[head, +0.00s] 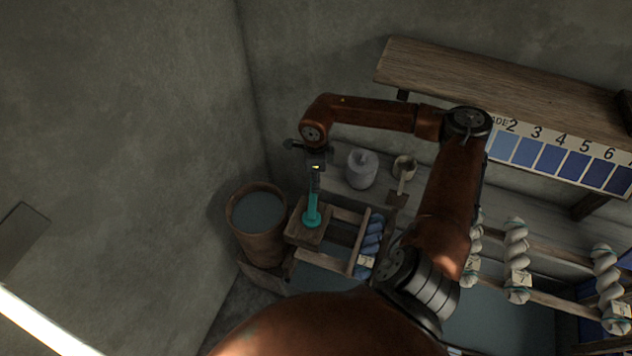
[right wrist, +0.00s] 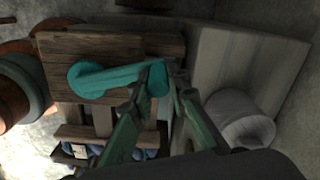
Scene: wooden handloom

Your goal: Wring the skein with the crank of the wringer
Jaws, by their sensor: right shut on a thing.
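The wringer's wooden block (head: 297,229) stands left of centre in the head view, and its boards (right wrist: 110,48) fill the upper left of the right wrist view. Its teal crank (head: 312,217) is on top; in the wrist view the crank arm (right wrist: 112,78) runs rightward to an upright grip. My right gripper (head: 315,178) points down over the crank. In the wrist view its fingers (right wrist: 165,85) are shut on the crank's grip. My left gripper is not in view.
A bucket of dark liquid (head: 257,212) stands left of the wringer. Pale twisted skeins (head: 516,255) hang at right. A shelf (head: 500,90) and blue shade chart (head: 552,157) are on the wall.

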